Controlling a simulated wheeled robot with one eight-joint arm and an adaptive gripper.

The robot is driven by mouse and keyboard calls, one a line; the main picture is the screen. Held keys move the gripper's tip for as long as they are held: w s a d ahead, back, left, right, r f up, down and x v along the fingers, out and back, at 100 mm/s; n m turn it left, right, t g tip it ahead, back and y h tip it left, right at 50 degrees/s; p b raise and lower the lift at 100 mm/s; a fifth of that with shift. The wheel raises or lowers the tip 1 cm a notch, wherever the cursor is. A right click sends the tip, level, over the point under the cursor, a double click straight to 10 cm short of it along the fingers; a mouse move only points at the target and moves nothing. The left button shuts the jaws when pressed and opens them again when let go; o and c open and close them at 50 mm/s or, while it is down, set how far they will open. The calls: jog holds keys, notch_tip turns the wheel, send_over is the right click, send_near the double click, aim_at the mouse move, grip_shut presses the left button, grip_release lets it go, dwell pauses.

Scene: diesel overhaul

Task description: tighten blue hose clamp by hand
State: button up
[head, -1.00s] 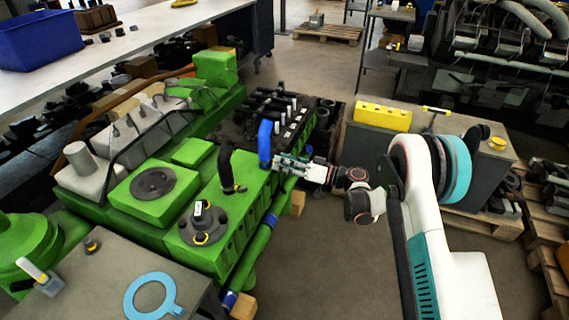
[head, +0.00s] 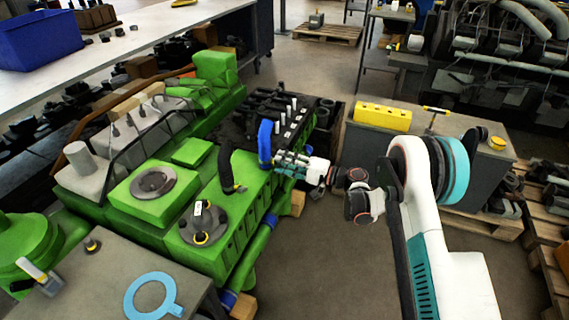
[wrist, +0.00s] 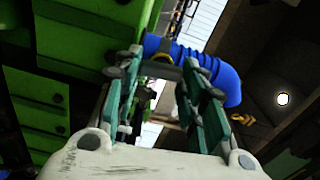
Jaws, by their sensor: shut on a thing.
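The blue hose (head: 265,142) stands at the right side of the green engine and meets it at its lower end. It also shows in the wrist view (wrist: 222,78), with a dark band and a yellowish part, the hose clamp (wrist: 165,47), near its end at the engine. My gripper (head: 279,160) reaches in from the right to the foot of the blue hose. In the wrist view my gripper's fingers (wrist: 160,68) stand either side of the clamp and are shut on it. The exact contact is partly hidden by the fingertips.
A black hose (head: 226,165) rises from the engine just left of the blue one. The green engine block (head: 235,205) lies below and beside the gripper. A grey bench with a yellow block (head: 382,117) stands to the right. Open floor lies between.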

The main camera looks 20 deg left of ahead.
jog(key=m, duration=1.7)
jog(key=shift+s+d+f, duration=0.1)
jog(key=shift+s+f, duration=0.1)
jog(key=shift+f, duration=0.2)
jog(key=m, duration=0.4)
jog(key=shift+s+m, duration=0.1)
jog(key=shift+m, duration=0.3)
jog(key=m, duration=0.4)
jog(key=shift+s+m, duration=0.1)
jog(key=shift+m, duration=0.2)
jog(key=m, duration=0.4)
jog(key=shift+r, duration=0.15)
jog(key=shift+s+r+m, duration=0.1)
jog(key=shift+m, duration=2)
